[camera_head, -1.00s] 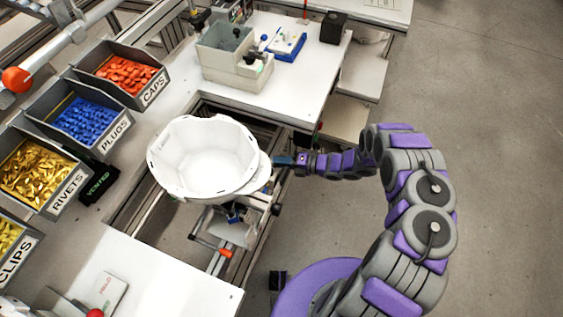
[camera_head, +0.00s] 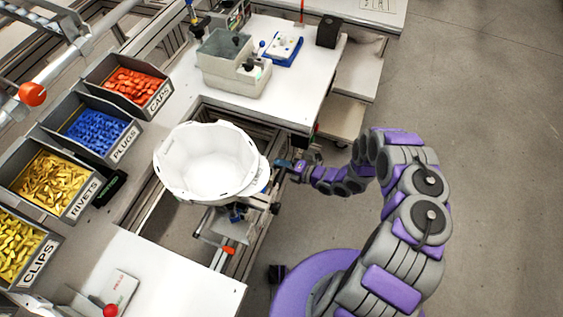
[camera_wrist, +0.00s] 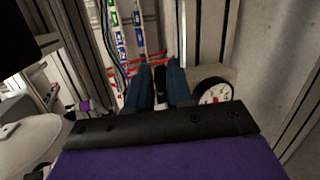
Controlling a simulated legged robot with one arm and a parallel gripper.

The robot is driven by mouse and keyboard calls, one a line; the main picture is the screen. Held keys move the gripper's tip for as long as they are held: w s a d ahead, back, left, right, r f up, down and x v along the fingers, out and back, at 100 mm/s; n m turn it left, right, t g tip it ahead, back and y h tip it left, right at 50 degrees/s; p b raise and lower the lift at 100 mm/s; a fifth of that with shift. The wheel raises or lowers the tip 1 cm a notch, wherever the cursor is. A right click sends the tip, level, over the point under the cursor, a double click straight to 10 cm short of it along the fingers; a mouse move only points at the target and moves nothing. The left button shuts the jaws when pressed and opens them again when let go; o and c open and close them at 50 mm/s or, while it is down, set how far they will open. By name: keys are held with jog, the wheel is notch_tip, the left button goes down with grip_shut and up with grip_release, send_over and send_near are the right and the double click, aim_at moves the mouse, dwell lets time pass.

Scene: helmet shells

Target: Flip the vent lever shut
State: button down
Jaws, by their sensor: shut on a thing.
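The white helmet shell (camera_head: 205,175) sits open side up on a fixture (camera_head: 225,225) in the gap between two white worktops. My gripper (camera_head: 278,165) is at the right side of the shell, coming in from the right. In the wrist view my two blue fingers (camera_wrist: 161,80) point ahead and are closed on a small dark piece (camera_wrist: 160,88), which looks like the vent lever. Most of that piece is hidden between the fingers. In the head view the lever is too small to make out.
A round dial gauge (camera_wrist: 213,94) is just right of my fingers in the wrist view. Labelled bins, including the caps bin (camera_head: 128,88), line the left. A grey box (camera_head: 225,55) stands on the far worktop (camera_head: 290,85). Open floor lies right.

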jog(key=shift+s+f, duration=0.15)
jog(key=shift+f, duration=0.05)
jog(key=c, duration=1)
grip_release()
jog(key=shift+r, duration=0.1)
jog(key=p+v, duration=0.1)
jog(key=v, duration=1.6)
jog(key=shift+d, duration=0.25)
